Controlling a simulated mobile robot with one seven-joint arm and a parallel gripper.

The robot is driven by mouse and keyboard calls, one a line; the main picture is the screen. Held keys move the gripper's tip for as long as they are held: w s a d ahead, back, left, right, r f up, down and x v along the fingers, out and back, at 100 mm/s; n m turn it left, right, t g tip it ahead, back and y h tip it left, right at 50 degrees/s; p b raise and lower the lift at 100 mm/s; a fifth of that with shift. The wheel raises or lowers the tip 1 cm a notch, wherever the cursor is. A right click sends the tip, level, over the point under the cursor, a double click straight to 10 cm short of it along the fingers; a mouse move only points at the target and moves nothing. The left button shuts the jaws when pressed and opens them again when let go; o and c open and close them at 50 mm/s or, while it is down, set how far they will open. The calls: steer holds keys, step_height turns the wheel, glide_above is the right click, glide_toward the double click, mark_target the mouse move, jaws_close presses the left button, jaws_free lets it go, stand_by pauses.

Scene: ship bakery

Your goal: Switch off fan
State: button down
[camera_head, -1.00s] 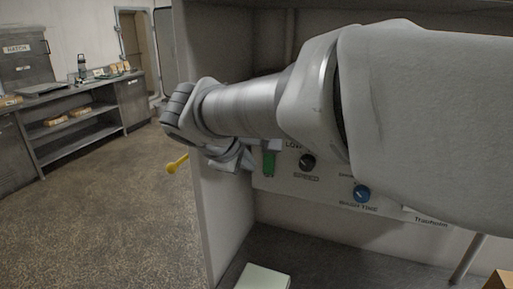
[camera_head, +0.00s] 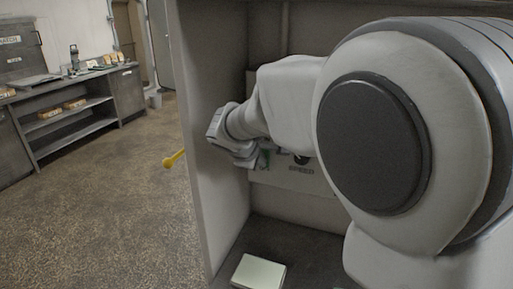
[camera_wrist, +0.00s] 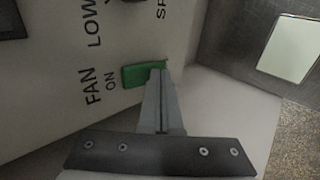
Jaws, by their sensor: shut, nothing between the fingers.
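The fan switch is a green rocker (camera_wrist: 138,75) on a pale control panel (camera_wrist: 60,45), with "FAN" and "ON" printed beside it. In the head view the green switch (camera_head: 264,158) is partly covered by my arm's end. My gripper (camera_wrist: 158,72) is shut and empty. In the wrist view its fingertips are at the right end of the switch, touching it or very close; I cannot tell which. In the head view my arm reaches into a pale cabinet (camera_head: 218,200), and its large joint covers the panel's right part.
A black "SPEED" knob (camera_head: 301,159) sits right of the switch. A pale block (camera_head: 258,273) lies on the dark surface below. A yellow lever (camera_head: 174,159) sticks out left of the cabinet wall. Open floor lies to the left, before a grey shelf unit (camera_head: 75,122).

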steer(key=shift+f+b, duration=0.15)
steer(key=shift+b, duration=0.15)
steer(key=shift+w+b, duration=0.1)
steer(key=shift+b, duration=0.65)
steer(key=shift+r+p, duration=0.55)
steer(key=shift+r, duration=0.4)
steer(key=shift+f, duration=0.1)
